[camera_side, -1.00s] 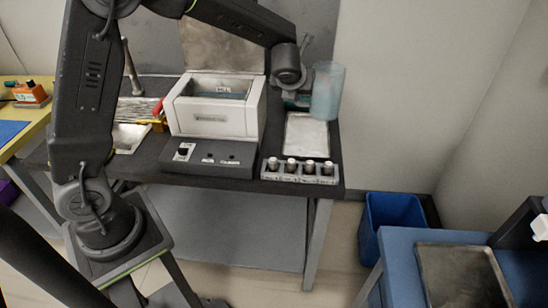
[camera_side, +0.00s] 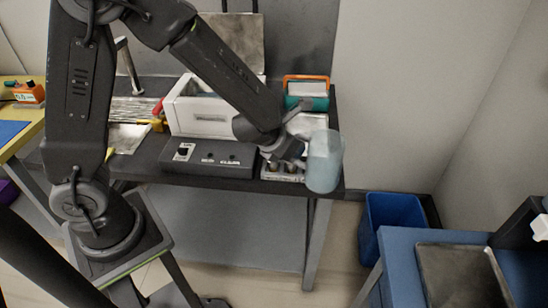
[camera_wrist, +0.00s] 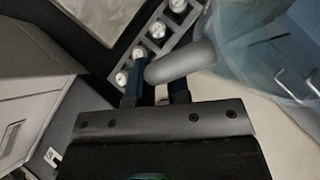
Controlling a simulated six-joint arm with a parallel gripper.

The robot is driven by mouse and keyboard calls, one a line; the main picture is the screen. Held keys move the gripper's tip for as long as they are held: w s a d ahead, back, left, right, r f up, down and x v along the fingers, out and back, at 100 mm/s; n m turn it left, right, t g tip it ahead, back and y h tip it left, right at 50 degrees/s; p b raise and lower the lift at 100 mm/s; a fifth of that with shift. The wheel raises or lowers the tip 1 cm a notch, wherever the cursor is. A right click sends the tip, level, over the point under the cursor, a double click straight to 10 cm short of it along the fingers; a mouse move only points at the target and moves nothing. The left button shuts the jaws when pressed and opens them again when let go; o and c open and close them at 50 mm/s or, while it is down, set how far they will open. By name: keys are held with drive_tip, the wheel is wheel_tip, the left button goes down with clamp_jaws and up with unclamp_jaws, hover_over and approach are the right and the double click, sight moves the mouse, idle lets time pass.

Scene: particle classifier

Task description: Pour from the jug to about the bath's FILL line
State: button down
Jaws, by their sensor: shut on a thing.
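The translucent pale-blue jug (camera_side: 324,165) is near the front right corner of the dark bench, to the right of the bath and looking roughly upright. My gripper (camera_side: 299,150) is shut on its handle; the wrist view shows the fingers (camera_wrist: 156,94) around the grey curved handle (camera_wrist: 180,62), with the jug's clear body (camera_wrist: 258,45) at upper right. I cannot tell the liquid level in the jug. The white bath (camera_side: 186,112) stands on the bench behind its control box (camera_side: 208,157). My arm covers its right part, and its FILL line is hidden.
A rack of vials (camera_wrist: 155,42) lies on the bench close to the jug, partly hidden by my gripper in the side view. An orange-and-teal container (camera_side: 306,98) stands behind. A blue bin (camera_side: 392,222) is on the floor at right. A tap (camera_side: 130,65) stands left of the bath.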

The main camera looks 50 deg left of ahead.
drive_tip(key=shift+w+a, duration=0.1)
drive_tip(key=shift+w, duration=0.1)
drive_tip(key=w+a+r+n+g+y, duration=0.4)
drive_tip(key=w+a+r+n+y, duration=0.4)
drive_tip(key=w+a+n, duration=0.4)
drive_tip(key=s+a+r+n+g+h, duration=0.2)
drive_tip(key=s+a+r+n+g, duration=0.2)
drive_tip(key=a+n+g, duration=0.4)
drive_tip(key=s+n+g, duration=0.1)
drive_tip(key=n+g, duration=0.2)
drive_tip(key=n, duration=0.3)
drive_tip(key=shift+s+n, duration=0.15)
drive_tip(key=shift+n, duration=0.25)
drive_tip(key=shift+r, duration=0.15)
